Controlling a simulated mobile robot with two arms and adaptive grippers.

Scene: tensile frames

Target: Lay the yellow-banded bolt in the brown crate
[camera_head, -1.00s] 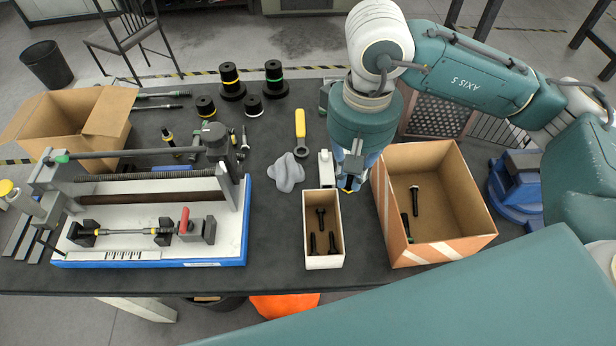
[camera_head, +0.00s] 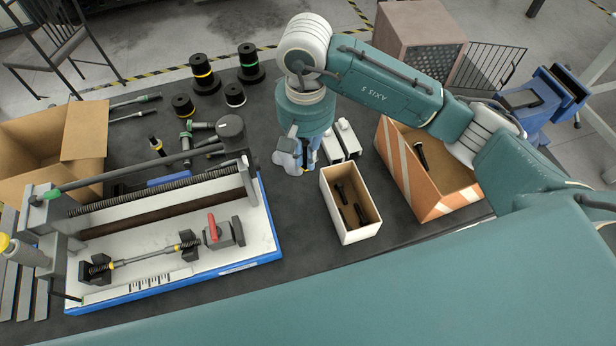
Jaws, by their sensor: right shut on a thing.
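My right gripper (camera_head: 309,168) points down over the dark table, just left of the white crate (camera_head: 350,224). It is shut on a small dark thing, which I take for the yellow-banded bolt; the fingers mostly hide it and its band is not clear now. The brown crate (camera_head: 84,131) is an open cardboard box with raised flaps at the left end of the table, well away from the gripper. Another small black piece with a yellow band (camera_head: 155,146) stands behind the test frame. My left gripper is out of view.
The test frame on its blue-edged base (camera_head: 190,268) fills the front left. Black spools (camera_head: 203,76) stand at the back. The white crate holds dark bolts. An orange-striped box (camera_head: 408,165) with a dark bolt stands right.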

